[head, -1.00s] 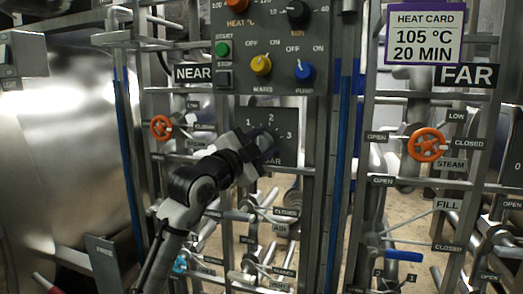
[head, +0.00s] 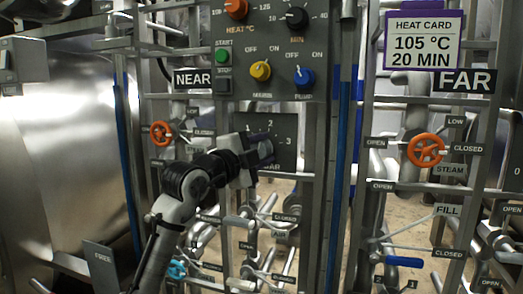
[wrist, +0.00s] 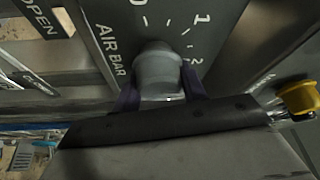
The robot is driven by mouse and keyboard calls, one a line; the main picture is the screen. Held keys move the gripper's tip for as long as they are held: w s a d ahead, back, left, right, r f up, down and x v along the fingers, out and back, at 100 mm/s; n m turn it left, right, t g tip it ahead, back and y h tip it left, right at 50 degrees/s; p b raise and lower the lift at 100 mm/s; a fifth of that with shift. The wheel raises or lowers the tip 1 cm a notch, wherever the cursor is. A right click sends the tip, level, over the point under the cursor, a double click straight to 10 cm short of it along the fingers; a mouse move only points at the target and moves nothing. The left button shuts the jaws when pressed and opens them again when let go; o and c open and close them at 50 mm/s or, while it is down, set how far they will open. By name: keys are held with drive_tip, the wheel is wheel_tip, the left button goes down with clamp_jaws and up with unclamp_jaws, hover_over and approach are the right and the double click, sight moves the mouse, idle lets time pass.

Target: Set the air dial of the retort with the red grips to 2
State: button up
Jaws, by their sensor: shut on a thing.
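The air dial is a grey round knob (wrist: 157,70) on a dark plate marked AIR BAR, with 0, 1 and 2 around it in the wrist view. The same plate (head: 286,124) shows 2 and 3 in the head view, below the control panel. My gripper (wrist: 160,90) is shut on the knob, one dark finger on each side. In the head view my gripper (head: 268,147) covers the knob and part of the scale. I cannot make out a pointer on the knob, so its setting is unclear. No red grips can be made out.
Orange handwheels (head: 426,150) stand left and right, with pipes and levers below. A yellow knob (wrist: 298,99) is close to my gripper's right. NEAR (head: 193,79) and FAR (head: 465,80) signs flank the panel.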

drive_tip(key=o, duration=1)
drive_tip(key=b+v, duration=0.2)
drive_tip(key=v, duration=1.1)
drive_tip(key=shift+s+a, duration=0.25)
drive_tip(key=shift+s, duration=0.1)
drive_tip(key=shift+r, duration=0.15)
